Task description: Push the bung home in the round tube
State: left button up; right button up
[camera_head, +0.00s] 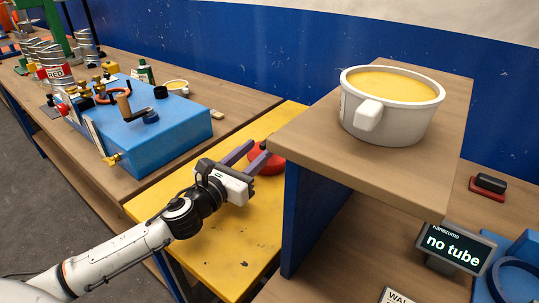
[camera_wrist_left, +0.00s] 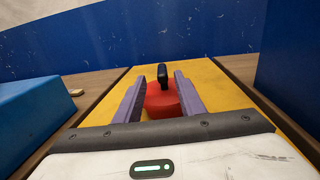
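A red round piece with a black upright handle, which looks like the bung (camera_head: 268,164), rests on the yellow bench top. It also shows in the left wrist view (camera_wrist_left: 160,102). My left gripper (camera_head: 258,151) is open, with its two purple fingers apart and reaching toward the bung. In the left wrist view the black handle (camera_wrist_left: 163,76) stands between the fingers, and I see no clear contact. The fingers partly hide the bung's sides. I cannot make out a round tube for certain. My right gripper is not in view.
A wooden shelf (camera_head: 370,185) with a white pot (camera_head: 390,115) of yellow stuff stands close right of my gripper. A display (camera_head: 458,245) reads "no tube" beside a blue ring-shaped fixture (camera_head: 510,280). A blue box (camera_head: 155,130) with fittings stands left. The near yellow top (camera_head: 215,245) is clear.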

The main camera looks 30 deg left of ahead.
pick_arm(q)
jog(key=shift+w+d+p, duration=0.2)
jog(key=shift+w, duration=1.2)
jog(key=shift+w+d+p, duration=0.15)
jog(key=shift+w+p, duration=0.05)
jog(key=shift+w, duration=1.15)
jog(key=shift+r, duration=0.1)
grip_shut()
